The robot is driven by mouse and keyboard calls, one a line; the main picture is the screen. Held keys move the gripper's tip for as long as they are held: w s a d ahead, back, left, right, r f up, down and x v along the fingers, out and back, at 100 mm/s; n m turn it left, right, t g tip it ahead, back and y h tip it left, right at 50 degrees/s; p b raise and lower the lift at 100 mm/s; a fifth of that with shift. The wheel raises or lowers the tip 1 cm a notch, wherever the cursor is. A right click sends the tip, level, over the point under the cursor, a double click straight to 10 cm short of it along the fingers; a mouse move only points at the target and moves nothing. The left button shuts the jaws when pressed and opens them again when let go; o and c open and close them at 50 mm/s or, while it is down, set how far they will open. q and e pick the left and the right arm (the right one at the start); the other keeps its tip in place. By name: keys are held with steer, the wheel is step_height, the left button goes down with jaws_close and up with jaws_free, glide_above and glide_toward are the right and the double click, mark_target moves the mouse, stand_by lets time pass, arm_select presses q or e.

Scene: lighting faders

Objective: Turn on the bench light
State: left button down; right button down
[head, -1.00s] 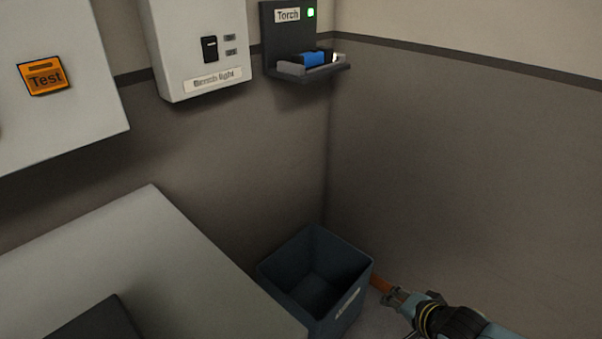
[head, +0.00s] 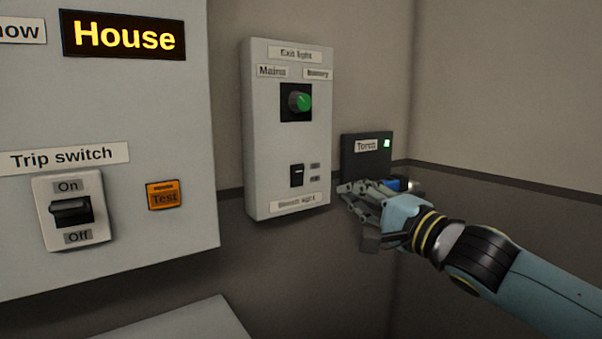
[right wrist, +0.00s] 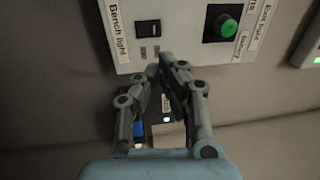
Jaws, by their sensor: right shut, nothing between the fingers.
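The bench light switch (head: 297,175) is a small black rocker on a pale wall box (head: 262,140), above a "Bench light" label (head: 296,203). It also shows in the right wrist view (right wrist: 148,29). My right gripper (head: 348,189) is just right of the box's lower edge, in front of the torch holder. In the right wrist view the fingertips (right wrist: 166,62) are together and empty, close below the switch in the picture. They look apart from the switch. The small print beside the rocker is too small to read. My left gripper is not in view.
The same box carries a green knob (head: 300,101) under an "Exit light" label. The torch holder (head: 366,150) with a green lamp is behind my right gripper. At left a larger panel holds a trip switch (head: 70,211) and an orange Test button (head: 163,195).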

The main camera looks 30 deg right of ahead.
steer(key=b, duration=0.5)
glide_toward(300, 167)
steer(key=w, duration=0.2)
steer(key=w+b, duration=0.1)
steer(key=w, duration=0.1)
steer(key=w+a+r+b, duration=0.1)
steer(key=w, duration=0.2)
steer(key=shift+w, duration=0.1)
steer(key=shift+w+r+p, duration=0.15)
steer(key=shift+r+p, duration=0.25)
steer(key=shift+p, duration=0.65)
steer(key=shift+f, duration=0.35)
